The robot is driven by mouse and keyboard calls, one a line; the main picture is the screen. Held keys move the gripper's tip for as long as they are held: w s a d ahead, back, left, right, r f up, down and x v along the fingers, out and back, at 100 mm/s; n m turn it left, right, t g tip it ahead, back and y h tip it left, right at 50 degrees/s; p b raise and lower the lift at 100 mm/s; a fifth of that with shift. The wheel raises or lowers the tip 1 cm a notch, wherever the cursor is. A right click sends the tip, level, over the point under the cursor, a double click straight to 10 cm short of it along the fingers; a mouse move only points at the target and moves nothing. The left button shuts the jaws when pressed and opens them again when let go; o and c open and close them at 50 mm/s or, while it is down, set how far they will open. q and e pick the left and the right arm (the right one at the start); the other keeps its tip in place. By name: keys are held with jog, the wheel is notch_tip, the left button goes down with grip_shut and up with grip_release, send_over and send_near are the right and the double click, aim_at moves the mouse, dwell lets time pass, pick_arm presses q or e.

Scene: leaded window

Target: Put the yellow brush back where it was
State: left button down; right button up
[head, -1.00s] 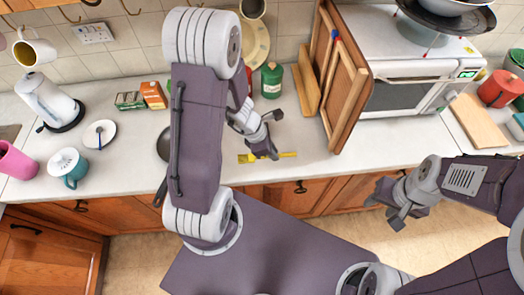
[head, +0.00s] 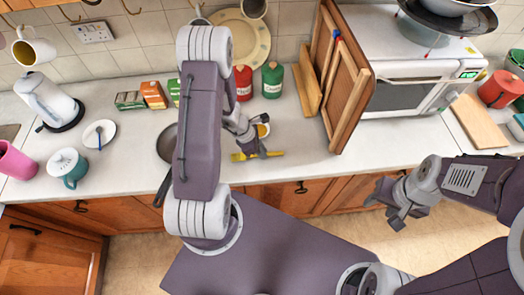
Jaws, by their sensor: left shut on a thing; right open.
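The yellow brush (head: 271,154) is low over or on the white counter (head: 305,160), near its front edge, in the head view. It lies roughly level, left to right. My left gripper (head: 254,155) is shut on it from above and hides its middle part. I cannot tell whether the brush touches the counter. My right gripper (head: 394,208) is open and empty, in front of the counter at the right, well away from the brush.
Behind my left gripper are a small cup (head: 262,130), a red canister (head: 243,84) and a green canister (head: 272,81). A dark pan (head: 167,143) is partly hidden by my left arm. Wooden boards (head: 346,85) lean beside the microwave (head: 408,85). The counter right of the brush is clear.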

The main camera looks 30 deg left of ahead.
pick_arm(q)
jog(key=c, duration=1.4)
grip_release()
jog(key=shift+d+f, duration=0.1)
jog(key=shift+c, duration=0.2)
